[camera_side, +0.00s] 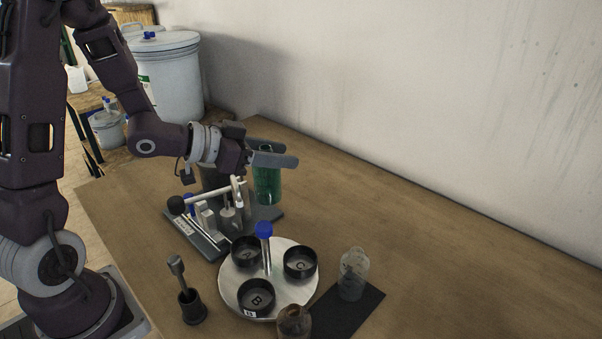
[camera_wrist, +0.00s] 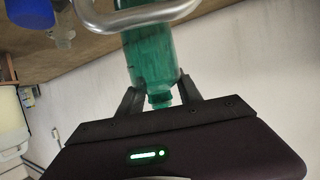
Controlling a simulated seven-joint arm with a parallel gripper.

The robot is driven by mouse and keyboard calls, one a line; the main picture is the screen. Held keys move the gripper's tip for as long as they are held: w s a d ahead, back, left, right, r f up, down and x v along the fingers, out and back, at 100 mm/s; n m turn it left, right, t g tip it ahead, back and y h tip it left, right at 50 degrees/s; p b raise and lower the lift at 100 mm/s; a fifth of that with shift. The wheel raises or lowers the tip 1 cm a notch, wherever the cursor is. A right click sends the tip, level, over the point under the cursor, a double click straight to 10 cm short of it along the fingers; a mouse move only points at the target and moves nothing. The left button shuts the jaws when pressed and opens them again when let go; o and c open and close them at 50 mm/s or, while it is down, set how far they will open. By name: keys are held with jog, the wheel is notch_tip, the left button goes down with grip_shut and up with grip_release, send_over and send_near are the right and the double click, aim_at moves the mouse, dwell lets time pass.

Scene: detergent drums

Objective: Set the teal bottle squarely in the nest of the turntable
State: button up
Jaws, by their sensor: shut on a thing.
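The teal bottle (camera_side: 267,182) is upright at the far right end of a grey-based lever fixture (camera_side: 212,238). My gripper (camera_side: 274,158) is shut on its upper part; whether its bottom touches the base is unclear. In the wrist view the bottle (camera_wrist: 152,58) has its neck between my two fingers (camera_wrist: 160,92), and a grey metal loop (camera_wrist: 135,20) crosses it. The round silver turntable (camera_side: 236,300) stands nearer the camera. It carries three black cup-shaped nests, marked A (camera_side: 246,251), B (camera_side: 256,297) and C (camera_side: 300,262), which look empty, around a blue-topped post (camera_side: 264,231).
A clear bottle (camera_side: 353,274) stands on a dark mat (camera_side: 350,310) right of the turntable. A brownish bottle (camera_side: 294,321) stands at its front edge. A black holder with a tool (camera_side: 192,306) is at left. The table's right side is clear, beside a wall.

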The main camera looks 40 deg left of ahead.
jog(key=w+d+r+n+y, duration=0.4)
jog(key=w+r+n+y, duration=0.25)
jog(key=w, duration=0.55)
jog(key=n+g+y, duration=0.8)
jog(key=n+y, duration=0.3)
jog(key=n, duration=0.1)
send_over(266, 252)
jog(key=d, duration=0.4)
notch_tip(266, 252, down, 10)
jog(key=s+a+f+n+g, duration=0.3)
jog(key=s+f, duration=0.1)
jog(key=s, duration=0.1)
jog(key=shift+s+a+f+g+y, duration=0.15)
jog(key=shift+a+f+g+y, duration=0.1)
jog(key=shift+a+g+y, duration=0.15)
jog(key=shift+d+f, duration=0.15)
jog(key=shift+f, duration=0.05)
